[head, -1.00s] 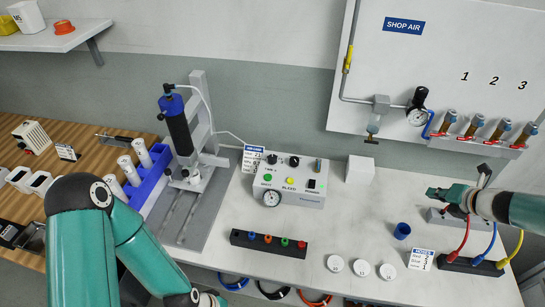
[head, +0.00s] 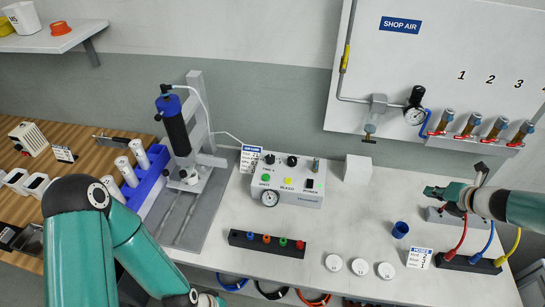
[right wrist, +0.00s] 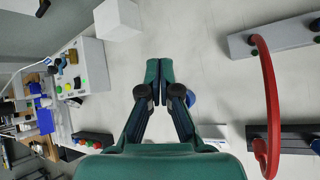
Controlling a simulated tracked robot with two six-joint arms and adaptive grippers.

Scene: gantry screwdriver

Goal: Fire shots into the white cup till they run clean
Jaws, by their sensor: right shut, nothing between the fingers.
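A small white cup (head: 190,177) sits under the nozzle of the upright dispenser, a black syringe barrel with a blue cap (head: 176,130) on a grey gantry stand. The grey control box (head: 290,185) stands right of it, with a green button, a yellow button, a dark switch, knobs and a round gauge. My right gripper (head: 430,192) is shut and empty above the bench, well right of the control box. It also shows shut in the right wrist view (right wrist: 160,80). My left arm comes in at the lower left; its gripper is mostly cut off by the bottom edge.
A dark block with coloured plugs (head: 267,243), white discs (head: 360,266) and a blue cup (head: 400,229) lie along the bench front. A white block (head: 357,168) stands behind. Red, blue and yellow hoses rise near my right arm. A blue rack (head: 150,175) holds white cartridges.

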